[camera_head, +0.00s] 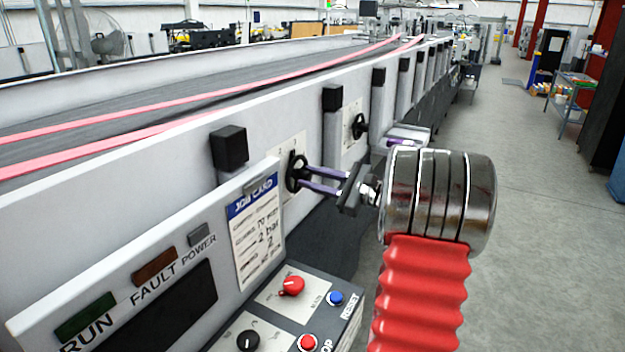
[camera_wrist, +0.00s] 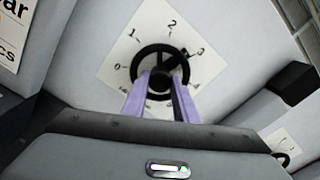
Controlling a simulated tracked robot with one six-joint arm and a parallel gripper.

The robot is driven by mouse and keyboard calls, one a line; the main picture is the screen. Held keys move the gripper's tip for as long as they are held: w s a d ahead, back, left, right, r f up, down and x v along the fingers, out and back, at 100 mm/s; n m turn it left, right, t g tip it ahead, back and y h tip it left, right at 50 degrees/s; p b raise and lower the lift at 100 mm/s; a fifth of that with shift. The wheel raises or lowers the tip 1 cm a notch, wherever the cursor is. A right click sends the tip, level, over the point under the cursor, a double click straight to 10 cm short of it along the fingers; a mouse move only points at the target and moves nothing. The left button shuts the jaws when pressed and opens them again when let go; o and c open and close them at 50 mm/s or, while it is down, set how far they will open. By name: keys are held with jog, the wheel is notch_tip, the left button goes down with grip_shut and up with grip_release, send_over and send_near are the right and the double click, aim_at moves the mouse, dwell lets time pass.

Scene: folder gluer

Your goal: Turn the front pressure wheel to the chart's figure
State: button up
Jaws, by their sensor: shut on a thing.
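The front pressure wheel (camera_head: 296,172) is a black handwheel on a white dial plate on the machine's side. In the wrist view, the wheel (camera_wrist: 150,50) has figures around it, with 0, 1, 2 and 3 readable and the lower ones partly hidden. Its dark pointer or knob (camera_wrist: 178,57) lies toward the 3, at the upper right. My gripper (camera_head: 306,178) is shut on the wheel, its purple fingers on the hub area in the wrist view (camera_wrist: 160,88). The job card (camera_head: 257,228) shows small lines, including what looks like "2 bar".
A second handwheel (camera_head: 359,126) sits farther along the machine. A control panel (camera_head: 262,305) with red, blue and black knobs stands below the card. Black blocks (camera_head: 229,147) stick out along the side rail.

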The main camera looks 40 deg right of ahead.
jog(key=m, duration=0.6)
jog(key=shift+s+f+m, duration=0.1)
jog(key=shift+f+m, duration=0.2)
jog(key=shift+f, duration=0.05)
jog(key=m, duration=0.5)
jog(key=shift+m, duration=0.3)
jog(key=o, duration=0.7)
jog(key=shift+c, duration=0.2)
jog(key=o, duration=0.4)
jog(key=shift+r, duration=0.15)
jog(key=v, duration=1.3)
jog(key=shift+s, duration=0.35)
